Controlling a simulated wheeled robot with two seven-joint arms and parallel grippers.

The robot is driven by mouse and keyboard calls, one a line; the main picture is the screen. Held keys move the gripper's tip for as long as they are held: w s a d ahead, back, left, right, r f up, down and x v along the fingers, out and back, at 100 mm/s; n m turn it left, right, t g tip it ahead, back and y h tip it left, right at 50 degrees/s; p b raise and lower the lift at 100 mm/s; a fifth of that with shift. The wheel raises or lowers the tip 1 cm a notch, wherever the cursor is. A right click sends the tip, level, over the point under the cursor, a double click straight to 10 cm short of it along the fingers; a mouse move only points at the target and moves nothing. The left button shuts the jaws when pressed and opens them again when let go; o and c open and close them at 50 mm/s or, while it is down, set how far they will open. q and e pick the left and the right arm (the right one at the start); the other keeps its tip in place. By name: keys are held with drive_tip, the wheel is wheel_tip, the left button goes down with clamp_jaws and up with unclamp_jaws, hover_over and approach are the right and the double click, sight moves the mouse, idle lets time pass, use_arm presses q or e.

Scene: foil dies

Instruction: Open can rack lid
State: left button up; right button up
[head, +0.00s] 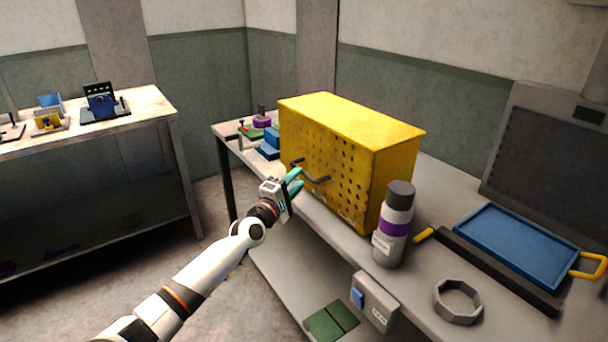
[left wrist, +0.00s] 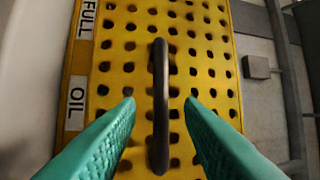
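The can rack is a yellow box (head: 350,122) with a perforated front, standing on the grey bench in the head view. Its front lid (left wrist: 205,60) fills the middle of the left wrist view, with a dark bar handle (left wrist: 160,105) on it; the handle also shows in the head view (head: 316,180). The lid looks closed. My left gripper (head: 297,178) is open in front of the lid. In the left wrist view its teal fingers (left wrist: 160,105) stand apart on both sides of the handle, with gaps to it. My right gripper is not in view.
A grey bottle (head: 393,225) with a purple band stands close to the box's right front. A blue tray (head: 520,243) and a grey ring (head: 457,301) lie further right. A grey switch box (head: 374,301) hangs on the bench front. The left table (head: 150,105) stands apart.

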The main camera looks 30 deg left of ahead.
sight(303, 172)
use_arm(q)
drive_tip(key=shift+w+r+b, duration=0.2)
drive_tip(key=shift+w+b, duration=0.05)
drive_tip(key=shift+w, duration=0.75)
drive_tip(key=shift+w+r+b, duration=0.2)
drive_tip(key=shift+w, duration=0.8)
clamp_jaws()
